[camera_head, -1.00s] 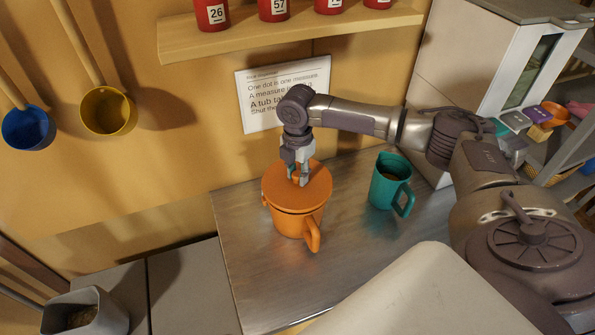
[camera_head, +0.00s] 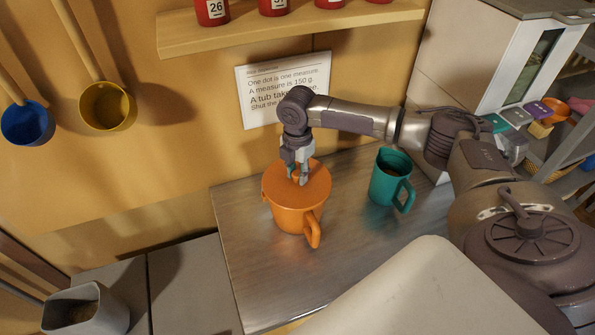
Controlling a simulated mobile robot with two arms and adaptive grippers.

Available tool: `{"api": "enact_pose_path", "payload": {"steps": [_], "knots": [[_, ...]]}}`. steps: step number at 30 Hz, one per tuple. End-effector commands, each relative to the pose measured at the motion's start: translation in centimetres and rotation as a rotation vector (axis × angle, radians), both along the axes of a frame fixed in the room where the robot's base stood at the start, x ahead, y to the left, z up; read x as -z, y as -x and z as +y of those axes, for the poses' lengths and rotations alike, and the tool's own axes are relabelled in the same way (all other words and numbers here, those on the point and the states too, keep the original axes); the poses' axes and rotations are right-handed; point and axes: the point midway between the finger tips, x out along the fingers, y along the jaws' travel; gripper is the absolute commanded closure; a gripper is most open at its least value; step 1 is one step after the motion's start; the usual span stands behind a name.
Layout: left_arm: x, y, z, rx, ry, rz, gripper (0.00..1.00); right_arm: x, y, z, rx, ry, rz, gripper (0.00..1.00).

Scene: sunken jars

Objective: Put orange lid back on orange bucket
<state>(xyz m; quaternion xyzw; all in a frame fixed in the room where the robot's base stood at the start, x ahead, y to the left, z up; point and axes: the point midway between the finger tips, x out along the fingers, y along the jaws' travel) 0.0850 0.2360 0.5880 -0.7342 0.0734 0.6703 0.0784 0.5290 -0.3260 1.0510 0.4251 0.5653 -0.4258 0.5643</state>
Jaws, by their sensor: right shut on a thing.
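The orange bucket (camera_head: 293,220) stands upright on the metal counter, its handle toward the front right. The orange lid (camera_head: 308,194) lies flat across the top of the bucket and covers its mouth. No gap shows between lid and rim from here. My right gripper (camera_head: 299,178) points down at the middle of the lid and is shut on the lid's knob, which the fingers mostly hide. My left gripper is not in the view.
A teal mug-like bucket (camera_head: 389,180) with dark contents stands open to the right on the metal counter (camera_head: 270,280). A wall shelf (camera_head: 290,36) holds red canisters above. Blue and yellow scoops hang at left. A grey container (camera_head: 84,308) stands lower left. The counter's front is clear.

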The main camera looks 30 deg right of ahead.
Motion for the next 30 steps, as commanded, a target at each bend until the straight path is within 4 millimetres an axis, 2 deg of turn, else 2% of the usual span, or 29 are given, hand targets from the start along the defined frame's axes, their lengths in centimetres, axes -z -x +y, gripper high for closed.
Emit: {"api": "enact_pose_path", "payload": {"steps": [2, 3, 7, 18, 30], "knots": [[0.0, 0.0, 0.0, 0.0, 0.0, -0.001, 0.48, 0.0, 0.0, 0.0, 0.0, 0.0, -0.001, 1.0], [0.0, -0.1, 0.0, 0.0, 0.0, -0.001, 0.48, 0.0, 0.0, 0.0, 0.0, 0.0, -0.001, 0.64], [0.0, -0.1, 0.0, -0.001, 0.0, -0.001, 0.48, 0.0, 0.0, 0.0, 0.0, 0.0, -0.001, 0.43], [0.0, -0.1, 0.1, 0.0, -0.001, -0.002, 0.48, -0.5, 0.0, 0.0, 0.0, 0.001, -0.001, 0.42], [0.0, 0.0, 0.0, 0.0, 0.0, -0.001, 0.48, -6.5, -0.1, 0.0, 0.001, 0.0, -0.002, 0.42]]}}
